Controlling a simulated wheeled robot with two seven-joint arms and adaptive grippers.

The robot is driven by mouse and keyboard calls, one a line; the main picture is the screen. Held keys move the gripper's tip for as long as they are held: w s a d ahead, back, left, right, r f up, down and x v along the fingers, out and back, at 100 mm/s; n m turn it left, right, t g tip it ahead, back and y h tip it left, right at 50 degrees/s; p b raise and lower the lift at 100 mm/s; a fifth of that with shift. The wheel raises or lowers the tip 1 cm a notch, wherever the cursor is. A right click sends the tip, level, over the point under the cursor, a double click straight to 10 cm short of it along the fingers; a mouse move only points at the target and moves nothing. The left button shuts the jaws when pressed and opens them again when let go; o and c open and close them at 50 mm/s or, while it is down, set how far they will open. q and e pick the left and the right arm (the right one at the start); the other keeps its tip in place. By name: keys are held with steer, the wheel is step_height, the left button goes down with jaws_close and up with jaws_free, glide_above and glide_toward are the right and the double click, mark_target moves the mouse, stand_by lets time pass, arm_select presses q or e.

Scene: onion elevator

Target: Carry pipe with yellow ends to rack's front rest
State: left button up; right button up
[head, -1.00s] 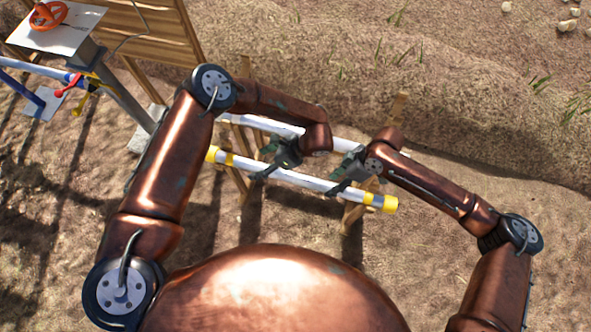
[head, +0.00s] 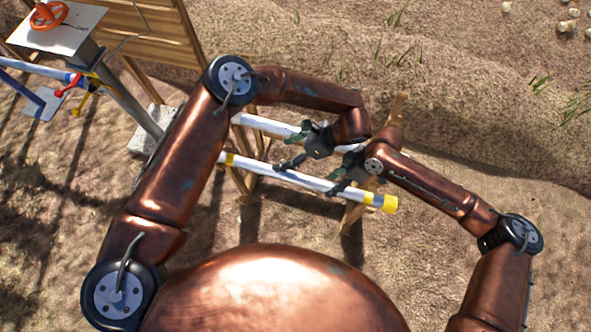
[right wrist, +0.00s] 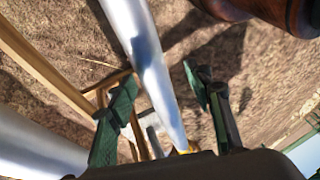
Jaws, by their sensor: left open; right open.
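The pipe with yellow ends (head: 300,179) is white and lies along the near side of the wooden rack (head: 240,180) in the head view. It looks borne by the rack's front, but the contacts are partly hidden. My left gripper (head: 285,153) is open and empty, just behind the pipe and apart from its middle. My right gripper (head: 337,179) is open at the pipe's right half. In the right wrist view the pipe (right wrist: 150,55) runs between the open fingers of my right gripper (right wrist: 160,75), with a bit of yellow at its lower end.
A second white pipe (head: 265,124) lies behind, parallel to the first; my arms partly cover it. A stand with an orange valve wheel (head: 48,14) and blue-and-white piping (head: 50,70) is at left, near a wooden panel (head: 160,30). Bare ground lies at right.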

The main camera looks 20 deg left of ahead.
mark_target(349, 193)
steer(key=o, duration=0.8)
steer(key=shift+d, duration=3.55)
